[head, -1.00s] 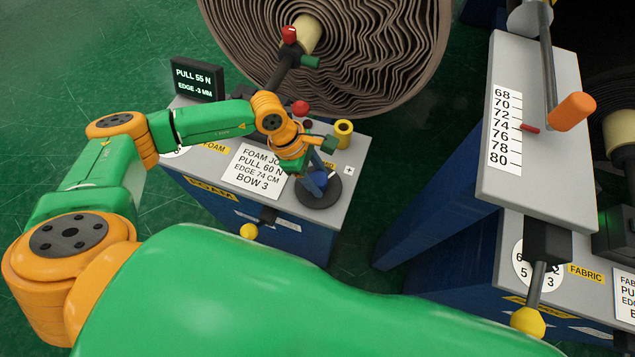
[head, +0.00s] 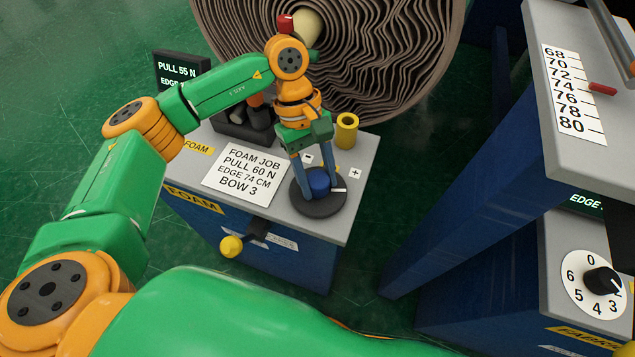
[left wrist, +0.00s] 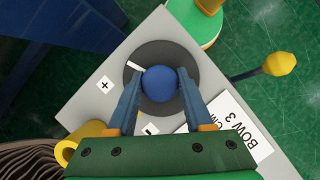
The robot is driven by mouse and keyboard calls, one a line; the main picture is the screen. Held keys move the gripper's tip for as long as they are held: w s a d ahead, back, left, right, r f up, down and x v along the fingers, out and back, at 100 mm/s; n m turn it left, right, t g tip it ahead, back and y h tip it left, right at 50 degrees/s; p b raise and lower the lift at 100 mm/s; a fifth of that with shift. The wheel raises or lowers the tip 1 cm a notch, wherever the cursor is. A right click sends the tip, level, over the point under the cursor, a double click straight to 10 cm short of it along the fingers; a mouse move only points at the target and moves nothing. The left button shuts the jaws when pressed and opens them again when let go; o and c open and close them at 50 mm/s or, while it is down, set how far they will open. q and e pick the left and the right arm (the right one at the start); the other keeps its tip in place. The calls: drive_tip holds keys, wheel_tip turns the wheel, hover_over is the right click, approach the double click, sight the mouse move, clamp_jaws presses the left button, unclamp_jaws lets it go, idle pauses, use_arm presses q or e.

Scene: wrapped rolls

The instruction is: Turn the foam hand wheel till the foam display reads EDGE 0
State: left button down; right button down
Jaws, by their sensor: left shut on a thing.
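The foam hand wheel (head: 318,208) is a dark disc with a blue knob (head: 318,180) and a white mark at its right edge. It lies on the grey foam stand top, between "-" and "+" labels. My left gripper (head: 317,184) points down and is shut on the knob. In the left wrist view the fingers lie on both sides of the knob (left wrist: 159,84), above the disc (left wrist: 155,52). The foam display (head: 180,72) reads PULL 55 N; its EDGE value is hidden behind my left arm. My right gripper is not in view.
A job card (head: 246,173) reads PULL 60 N, EDGE 74 CM, BOW 3. A yellow cylinder (head: 346,131) stands close behind the wheel. A yellow-ended lever (head: 231,246) sticks out in front. The large foam roll (head: 400,60) is behind. The fabric stand (head: 545,200) is right.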

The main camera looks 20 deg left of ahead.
use_arm(q)
drive_tip(key=shift+m, duration=0.3)
idle(0.4)
drive_tip(key=shift+c, duration=1.4)
unclamp_jaws()
drive_tip(key=b+v, duration=0.1)
drive_tip(key=v, duration=0.6)
drive_tip(key=shift+d+r, duration=0.1)
